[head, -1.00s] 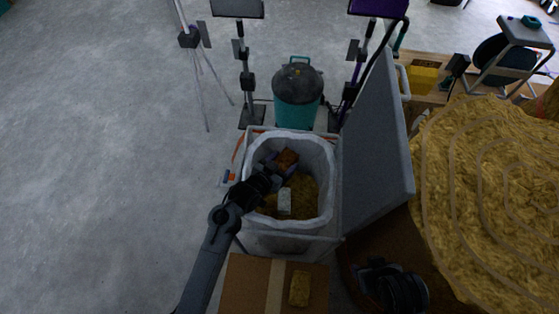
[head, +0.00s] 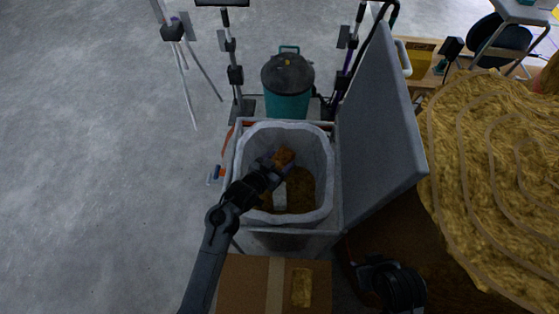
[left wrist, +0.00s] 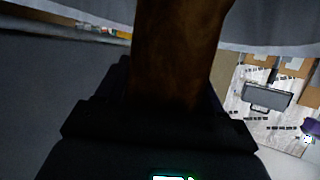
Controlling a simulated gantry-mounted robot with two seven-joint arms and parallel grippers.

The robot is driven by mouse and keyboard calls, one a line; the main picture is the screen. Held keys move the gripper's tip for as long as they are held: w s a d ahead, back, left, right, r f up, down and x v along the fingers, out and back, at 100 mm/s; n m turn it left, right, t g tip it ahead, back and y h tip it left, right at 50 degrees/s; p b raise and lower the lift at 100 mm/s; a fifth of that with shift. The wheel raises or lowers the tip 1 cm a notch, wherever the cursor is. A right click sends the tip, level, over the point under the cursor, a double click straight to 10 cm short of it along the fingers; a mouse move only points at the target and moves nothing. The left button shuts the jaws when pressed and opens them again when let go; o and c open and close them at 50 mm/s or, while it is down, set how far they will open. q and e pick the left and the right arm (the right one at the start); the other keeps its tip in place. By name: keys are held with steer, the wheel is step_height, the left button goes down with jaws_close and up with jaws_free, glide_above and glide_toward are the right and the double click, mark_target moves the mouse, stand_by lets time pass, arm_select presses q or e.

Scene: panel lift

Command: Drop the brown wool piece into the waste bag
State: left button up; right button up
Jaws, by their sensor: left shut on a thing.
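The brown wool piece (head: 283,157) is between the fingers of my left gripper (head: 277,164). The gripper is shut on it and holds it over the mouth of the waste bag (head: 324,165), inside the outline of the rim. In the left wrist view the brown piece (left wrist: 178,55) stands up large from the dark fingers. The bag is pale and open, with yellow-brown wool (head: 301,190) and a white piece (head: 280,196) inside, partly hidden by my arm. A dark part at the lower right seems to be my right arm's end; its fingers are not clear.
A grey raised lid (head: 385,120) stands right of the bag. A teal bin (head: 288,95) is behind it. A cardboard box (head: 240,285) in front carries a yellow wool piece (head: 302,287). A big yellow wool pile (head: 495,180) lies at right. The floor at left is free.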

arm_select(q)
steer(key=o, duration=1.1)
steer(key=p+v, duration=0.3)
steer(key=v, duration=0.7)
steer(key=shift+s+a+r, duration=0.1)
steer(key=shift+s+a, duration=0.2)
